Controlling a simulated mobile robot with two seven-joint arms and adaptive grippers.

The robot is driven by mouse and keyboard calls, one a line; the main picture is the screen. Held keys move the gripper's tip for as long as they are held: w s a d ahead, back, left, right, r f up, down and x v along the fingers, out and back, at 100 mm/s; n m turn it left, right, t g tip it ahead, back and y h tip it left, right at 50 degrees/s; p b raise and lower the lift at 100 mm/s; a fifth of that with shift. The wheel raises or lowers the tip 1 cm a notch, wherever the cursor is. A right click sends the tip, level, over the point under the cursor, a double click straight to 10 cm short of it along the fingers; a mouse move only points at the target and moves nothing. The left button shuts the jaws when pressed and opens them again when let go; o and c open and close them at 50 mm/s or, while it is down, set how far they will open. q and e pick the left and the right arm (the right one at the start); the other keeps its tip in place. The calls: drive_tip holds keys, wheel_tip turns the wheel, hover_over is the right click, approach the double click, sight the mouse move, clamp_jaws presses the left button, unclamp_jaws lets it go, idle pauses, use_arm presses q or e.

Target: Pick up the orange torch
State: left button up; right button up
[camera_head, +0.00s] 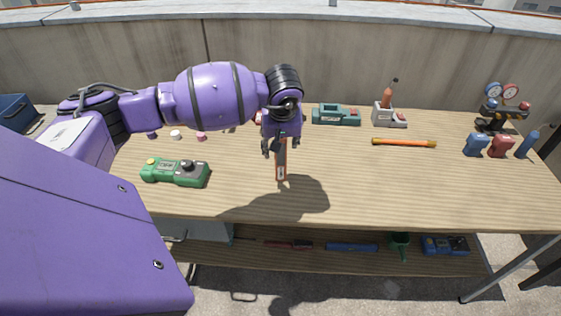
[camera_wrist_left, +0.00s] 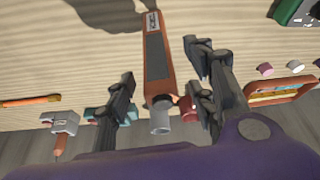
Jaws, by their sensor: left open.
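The orange torch (camera_head: 281,172), with a dark panel along its body, appears to lie on the wooden bench, its long side pointing toward the front edge. In the left wrist view the torch (camera_wrist_left: 157,75) shows its label end at the top and its grey round head at the bottom. My left gripper (camera_head: 281,147) is over the far part of the torch, pointing down. In the wrist view the left gripper (camera_wrist_left: 160,62) is open, with one finger on each side of the torch and visible gaps. Whether the fingers are level with it is unclear. My right gripper is not in view.
A green device (camera_head: 175,172) lies to the left. Behind are a teal device (camera_head: 336,115), an orange tool in a pale stand (camera_head: 386,105) and an orange-yellow rod (camera_head: 404,142). Gauges (camera_head: 502,105) and small canisters (camera_head: 501,146) stand at right. The right front bench is clear.

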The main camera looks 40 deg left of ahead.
sight(281, 158)
use_arm(q)
drive_tip(key=shift+x, duration=1.35)
clamp_jaws()
